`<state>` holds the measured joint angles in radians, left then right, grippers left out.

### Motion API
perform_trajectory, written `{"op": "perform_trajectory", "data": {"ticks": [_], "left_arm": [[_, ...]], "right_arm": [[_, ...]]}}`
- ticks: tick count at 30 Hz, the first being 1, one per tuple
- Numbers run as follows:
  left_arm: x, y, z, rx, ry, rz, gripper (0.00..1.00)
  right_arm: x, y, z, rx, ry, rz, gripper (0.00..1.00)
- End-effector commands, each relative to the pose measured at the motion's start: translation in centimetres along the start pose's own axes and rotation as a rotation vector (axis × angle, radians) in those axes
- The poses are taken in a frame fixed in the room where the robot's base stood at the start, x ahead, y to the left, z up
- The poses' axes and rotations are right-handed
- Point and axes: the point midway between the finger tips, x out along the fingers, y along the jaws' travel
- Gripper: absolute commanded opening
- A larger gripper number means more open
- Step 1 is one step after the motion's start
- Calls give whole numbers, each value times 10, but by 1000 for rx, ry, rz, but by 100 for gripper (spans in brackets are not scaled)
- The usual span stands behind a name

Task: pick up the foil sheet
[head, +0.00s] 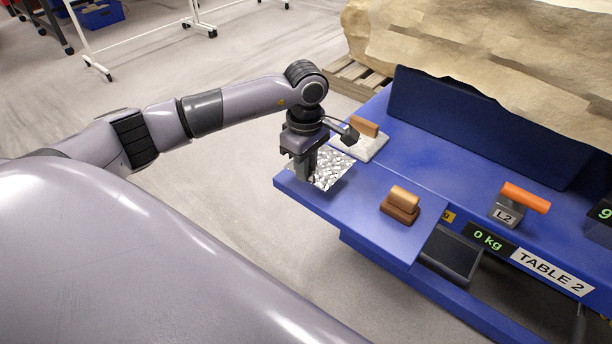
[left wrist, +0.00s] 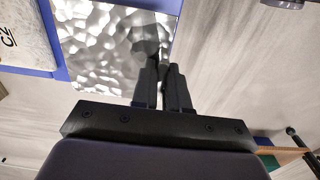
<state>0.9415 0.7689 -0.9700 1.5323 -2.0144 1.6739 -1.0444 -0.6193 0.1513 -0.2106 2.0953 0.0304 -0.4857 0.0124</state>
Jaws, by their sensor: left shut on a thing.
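The foil sheet (head: 334,172) is a silvery, crumpled square at the left end of the blue table, by its edge. My left gripper (head: 303,178) points down at the sheet's left side and is shut on it. In the left wrist view the foil sheet (left wrist: 95,45) fills the upper left, with the dark fingers of my left gripper (left wrist: 163,75) close together over its edge. Whether the sheet is raised off the table is hard to tell. My right gripper is not in view.
A pale slab with a wooden handle (head: 364,127) lies just behind the foil. A brown wooden block (head: 400,204) stands to its right. An orange-handled weight marked L2 (head: 508,213) is farther right on the blue table (head: 375,235). A large rock-like mass (head: 480,45) stands behind.

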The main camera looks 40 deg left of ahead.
Motion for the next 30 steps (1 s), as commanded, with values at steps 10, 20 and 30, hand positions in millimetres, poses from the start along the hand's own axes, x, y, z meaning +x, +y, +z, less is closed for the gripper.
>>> {"op": "perform_trajectory", "data": {"ticks": [10,20,30], "left_arm": [[-104,1,0,0,1,5,0],[-149,0,0,0,0,2,0],[-152,0,0,0,0,0,0]], "right_arm": [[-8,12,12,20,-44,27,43],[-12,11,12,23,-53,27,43],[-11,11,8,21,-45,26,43]]}}
